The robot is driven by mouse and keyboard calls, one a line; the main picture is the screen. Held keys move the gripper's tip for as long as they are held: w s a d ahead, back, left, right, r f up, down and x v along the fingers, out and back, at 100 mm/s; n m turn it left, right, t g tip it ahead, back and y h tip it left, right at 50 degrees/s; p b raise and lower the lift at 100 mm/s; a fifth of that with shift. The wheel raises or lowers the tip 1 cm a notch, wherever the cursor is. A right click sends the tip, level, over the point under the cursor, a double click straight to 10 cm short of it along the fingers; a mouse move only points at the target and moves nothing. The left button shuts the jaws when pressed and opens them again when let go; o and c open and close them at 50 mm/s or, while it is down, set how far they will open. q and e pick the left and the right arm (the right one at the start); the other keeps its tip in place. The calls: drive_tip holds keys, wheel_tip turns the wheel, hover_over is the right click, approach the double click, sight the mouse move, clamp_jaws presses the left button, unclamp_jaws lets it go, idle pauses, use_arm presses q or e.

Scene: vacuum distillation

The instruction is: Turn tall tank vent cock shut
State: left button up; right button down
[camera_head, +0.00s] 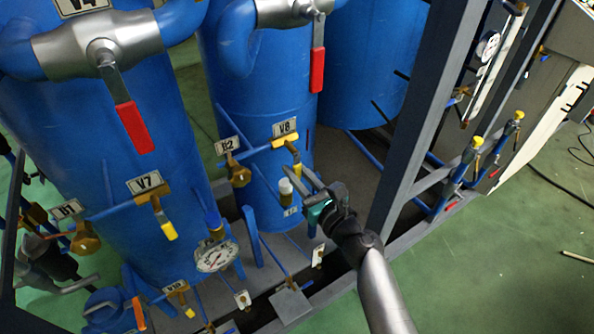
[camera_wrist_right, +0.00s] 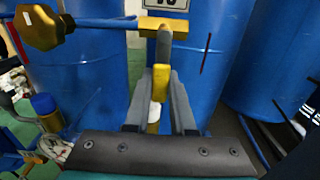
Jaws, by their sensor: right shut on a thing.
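The vent cock labelled V8 (camera_head: 285,140) sits on the front of the middle blue tank (camera_head: 262,95). It has a brass body (camera_wrist_right: 175,28) and a short lever with a yellow grip (camera_wrist_right: 160,82). The lever hangs down below the body. My right gripper (camera_head: 295,172) reaches in from the lower right. In the right wrist view its two grey fingers (camera_wrist_right: 161,95) stand on either side of the yellow grip, shut on it. A dark shape at the lower left of the head view looks like my left gripper (camera_head: 72,283); its fingers are unclear.
Brass knob B2 (camera_head: 238,172) is left of V8. Cock V7 (camera_head: 157,203), with a yellow lever, is on the left tank. A gauge (camera_head: 215,256) stands below. A red-handled valve (camera_head: 317,70) hangs above. A grey frame post (camera_head: 415,115) rises to the right of my right gripper.

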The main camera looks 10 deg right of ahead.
drive_tip(key=c, duration=0.8)
unclamp_jaws()
drive_tip(key=shift+o, duration=0.2)
drive_tip(key=b+v, duration=0.2)
drive_tip(key=v, duration=1.3)
drive_tip(key=shift+s, duration=0.15)
drive_tip(key=s+a+f+n+g+h+b, duration=0.1)
drive_tip(key=s+f+n+g, duration=0.3)
drive_tip(key=f, duration=0.7)
drive_tip(key=s+f+n+g+h+b, duration=0.15)
drive_tip(key=f+n, duration=0.35)
drive_tip(key=f, duration=0.6)
drive_tip(key=s+a+f+n+g+b, duration=0.1)
drive_tip(key=s+f+n+g, duration=0.3)
drive_tip(key=f, duration=0.7)
drive_tip(key=s+d+f+n+g+h+b, duration=0.2)
drive_tip(key=s+f+n+g, duration=0.1)
drive_tip(key=s+f+n, duration=0.7)
drive_tip(key=s+d+f+n+g+h+b, duration=0.1)
drive_tip(key=s+d+f+n+g+b, duration=0.1)
drive_tip(key=s+f+n, duration=0.7)
drive_tip(key=s+d+n+g, duration=0.1)
drive_tip(key=s+n, duration=0.1)
drive_tip(key=shift+d+f+n+h, duration=0.2)
drive_tip(key=shift+f+n+h, duration=0.15)
drive_tip(key=shift+f+n, duration=0.05)
